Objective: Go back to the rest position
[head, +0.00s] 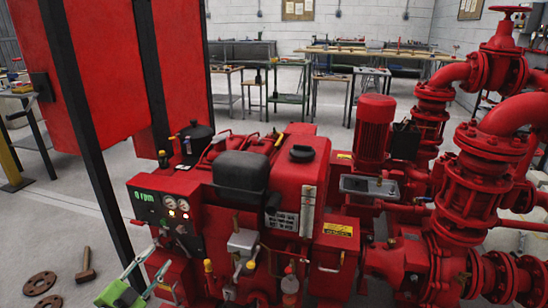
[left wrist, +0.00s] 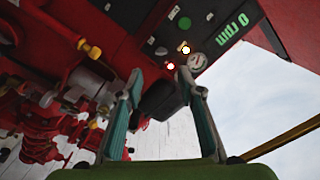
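My left gripper (head: 160,256) is green and grey and shows at the lower left of the head view, in front of the red pumpset's control panel (head: 150,204). In the left wrist view its two fingers (left wrist: 160,82) stand apart with nothing between them. The panel (left wrist: 215,62) is beyond the fingertips there, with lit indicators and a green "0 rpm" reading. The fingers look apart from the panel, though the exact gap is hard to judge. My right gripper does not show in either view.
The red pumpset with its engine (head: 240,175), motor (head: 374,125) and large pipes (head: 490,150) fills the middle and right. A red cabinet door (head: 90,60) stands at the left. A hammer (head: 86,266) and round flanges (head: 40,283) lie on the floor. Workbenches (head: 375,52) stand behind.

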